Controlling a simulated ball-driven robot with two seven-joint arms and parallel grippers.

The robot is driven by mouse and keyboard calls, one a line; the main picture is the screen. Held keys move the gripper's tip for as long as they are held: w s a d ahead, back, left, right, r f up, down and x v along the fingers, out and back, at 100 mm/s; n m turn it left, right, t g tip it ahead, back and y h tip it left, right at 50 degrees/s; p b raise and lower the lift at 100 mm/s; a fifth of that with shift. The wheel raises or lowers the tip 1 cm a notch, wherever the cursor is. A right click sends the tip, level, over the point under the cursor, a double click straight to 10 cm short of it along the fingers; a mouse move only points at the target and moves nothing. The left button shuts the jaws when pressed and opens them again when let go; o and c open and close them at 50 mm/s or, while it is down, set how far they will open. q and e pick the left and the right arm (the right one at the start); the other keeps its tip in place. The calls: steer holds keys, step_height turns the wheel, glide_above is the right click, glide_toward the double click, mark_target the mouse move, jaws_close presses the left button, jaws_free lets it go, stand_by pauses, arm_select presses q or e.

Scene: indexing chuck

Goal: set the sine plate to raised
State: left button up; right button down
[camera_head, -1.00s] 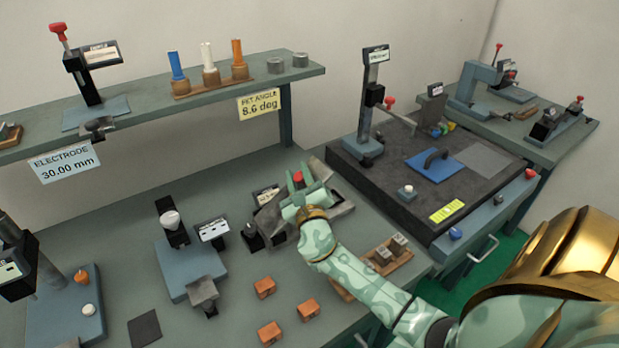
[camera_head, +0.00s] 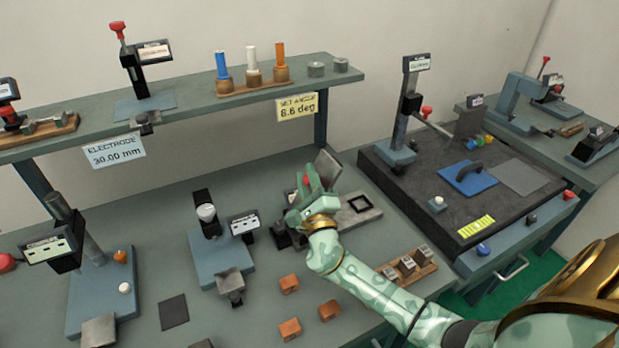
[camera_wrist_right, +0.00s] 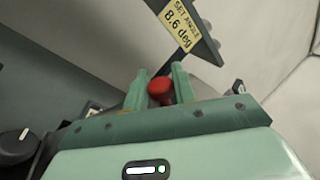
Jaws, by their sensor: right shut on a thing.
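The sine plate stands on the bench in the middle of the head view. Its grey base (camera_head: 369,217) carries a black square outline, and its top plate (camera_head: 327,168) stands steeply tilted up at the back. My right gripper (camera_head: 307,190) is at the left side of the sine plate, shut on a red knob (camera_head: 306,180). The knob also shows between the two green fingers in the right wrist view (camera_wrist_right: 160,89). The gripper hides the knob's lower part and some of the base. My left gripper is not in view.
A yellow "SET ANGLE 8.6 deg" sign (camera_head: 297,106) hangs from the shelf (camera_head: 190,108) behind. A black surface plate (camera_head: 410,190) stands to the right. Copper blocks (camera_head: 289,284) and a wooden rack (camera_head: 411,268) lie in front. A blue-based device (camera_head: 220,262) stands to the left.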

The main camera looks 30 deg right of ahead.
steer(key=shift+a, duration=0.1)
steer(key=c, duration=1.2)
jaws_free()
steer(key=shift+o, duration=0.2)
steer(key=b+v, duration=0.1)
steer(key=v, duration=1.5)
steer(key=shift+s+a+f, duration=0.1)
steer(key=shift+s, duration=0.1)
